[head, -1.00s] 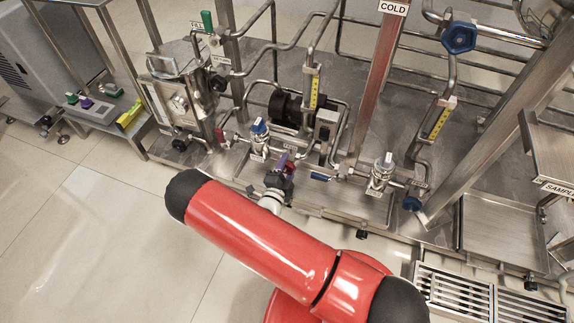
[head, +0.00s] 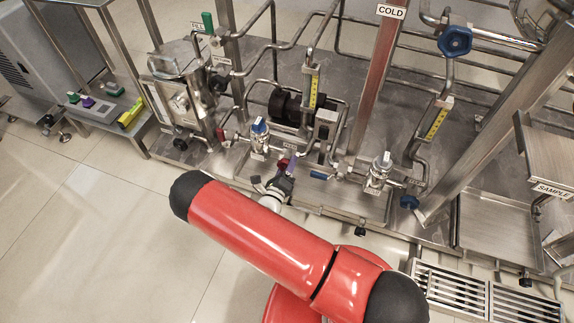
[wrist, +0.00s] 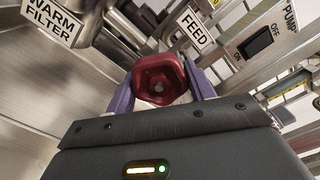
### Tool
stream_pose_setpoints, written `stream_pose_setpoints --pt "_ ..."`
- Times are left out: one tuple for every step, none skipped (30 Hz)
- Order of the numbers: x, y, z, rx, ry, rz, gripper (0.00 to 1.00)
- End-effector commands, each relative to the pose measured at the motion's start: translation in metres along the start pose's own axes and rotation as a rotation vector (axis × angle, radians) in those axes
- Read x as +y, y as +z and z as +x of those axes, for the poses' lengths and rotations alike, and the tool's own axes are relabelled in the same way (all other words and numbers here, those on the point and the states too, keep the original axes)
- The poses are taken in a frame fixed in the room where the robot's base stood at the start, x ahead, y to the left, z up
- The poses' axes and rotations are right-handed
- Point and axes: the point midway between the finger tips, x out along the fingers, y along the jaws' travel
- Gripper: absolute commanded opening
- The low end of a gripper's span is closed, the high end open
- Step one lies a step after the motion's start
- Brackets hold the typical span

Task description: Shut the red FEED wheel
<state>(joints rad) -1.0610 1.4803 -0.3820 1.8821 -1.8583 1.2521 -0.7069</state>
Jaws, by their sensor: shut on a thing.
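The red FEED wheel (wrist: 159,80) sits in the middle of the wrist view, below the FEED label (wrist: 194,29). My gripper (wrist: 160,86) has its two purple fingers on either side of the wheel's rim, shut on it. In the head view my gripper (head: 288,168) is at the front of the skid. Only a small part of the red wheel (head: 282,163) shows there, beside a purple finger. The valve body behind the wheel is mostly hidden.
A WARM FILTER label (wrist: 52,22) and an OFF/ON switch box (wrist: 258,42) flank the wheel. Blue-topped (head: 259,131) and white-topped (head: 381,165) valves stand left and right of my gripper. A blue wheel (head: 455,41) is higher up. Open floor lies at the left.

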Motion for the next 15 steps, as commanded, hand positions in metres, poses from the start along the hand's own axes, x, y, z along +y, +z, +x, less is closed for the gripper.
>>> stream_pose_setpoints --pt "0.0005 -0.0012 -0.0009 0.003 0.002 0.043 0.31" --pt "0.0006 -0.0012 -0.0010 0.003 0.002 0.071 0.31" --pt "0.0008 -0.0012 -0.0010 0.003 0.002 0.109 0.31" --pt "0.0009 -0.0012 -0.0010 0.003 0.002 0.138 0.31" --pt "0.0010 -0.0012 -0.0010 0.003 0.002 0.166 0.31" --pt "0.0011 -0.0011 -0.0010 0.003 0.002 0.204 0.31" --pt "0.0013 -0.0010 -0.0010 0.003 0.002 0.233 0.31" --pt "0.0014 -0.0010 -0.0010 0.003 0.002 0.262 0.31" --pt "0.0016 -0.0009 -0.0010 0.003 0.002 0.299 0.31" --pt "0.0017 -0.0008 -0.0010 0.002 0.002 0.328 0.31" --pt "0.0018 -0.0007 -0.0010 0.002 0.002 0.357 0.31" --pt "0.0020 -0.0006 -0.0010 0.002 0.002 0.394 0.31" --pt "0.0021 -0.0006 -0.0010 0.002 0.002 0.423 0.31" --pt "0.0022 -0.0005 -0.0010 0.002 0.002 0.452 0.31" --pt "0.0024 -0.0004 -0.0010 0.002 0.002 0.490 0.31"
